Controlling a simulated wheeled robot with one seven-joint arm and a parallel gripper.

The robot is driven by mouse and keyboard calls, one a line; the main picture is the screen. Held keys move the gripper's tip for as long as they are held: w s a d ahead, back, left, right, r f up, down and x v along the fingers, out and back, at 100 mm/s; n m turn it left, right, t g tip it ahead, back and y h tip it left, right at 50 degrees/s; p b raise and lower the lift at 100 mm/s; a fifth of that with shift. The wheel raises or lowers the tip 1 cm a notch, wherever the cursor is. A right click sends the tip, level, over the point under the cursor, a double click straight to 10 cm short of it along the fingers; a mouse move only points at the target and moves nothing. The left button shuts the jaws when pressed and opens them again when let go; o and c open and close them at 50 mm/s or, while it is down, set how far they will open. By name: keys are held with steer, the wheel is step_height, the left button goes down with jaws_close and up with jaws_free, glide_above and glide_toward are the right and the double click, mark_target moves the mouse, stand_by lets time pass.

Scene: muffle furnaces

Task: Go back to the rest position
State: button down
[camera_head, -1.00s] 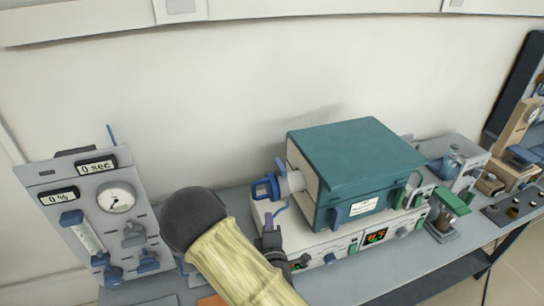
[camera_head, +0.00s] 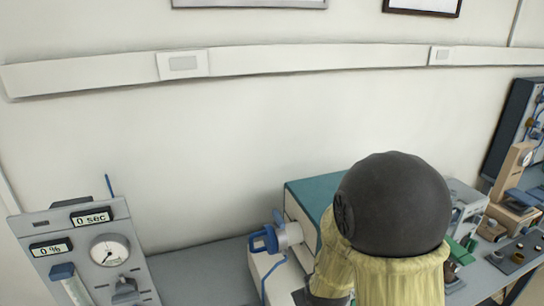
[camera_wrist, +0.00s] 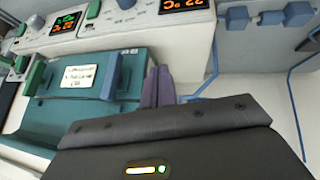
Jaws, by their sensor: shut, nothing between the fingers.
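My gripper (camera_wrist: 158,86) shows in the wrist view as two narrow purple-grey fingers pressed together. It is shut and empty, in front of or beside the teal furnace (camera_wrist: 120,115), whose labelled front shows at the left. In the head view my arm, with a dark round joint and yellow sleeve, covers much of the furnace (camera_head: 310,195); only its top left part shows. My gripper cannot be made out in the head view.
A grey panel (camera_head: 35,228) with gauge and displays stands at the left. A white control unit with lit displays (camera_wrist: 185,5) shows in the wrist view. Other equipment (camera_head: 515,190) crowds the right.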

steer(key=s+d+r+m+g, duration=0.2)
steer(key=s, duration=0.3)
steer(key=s+d+r+m+g, duration=0.2)
steer(key=s+d+r, duration=0.1)
steer(key=s, duration=0.2)
steer(key=shift+s+r, duration=0.3)
steer(key=shift+s, duration=0.05)
stand_by(0.5)
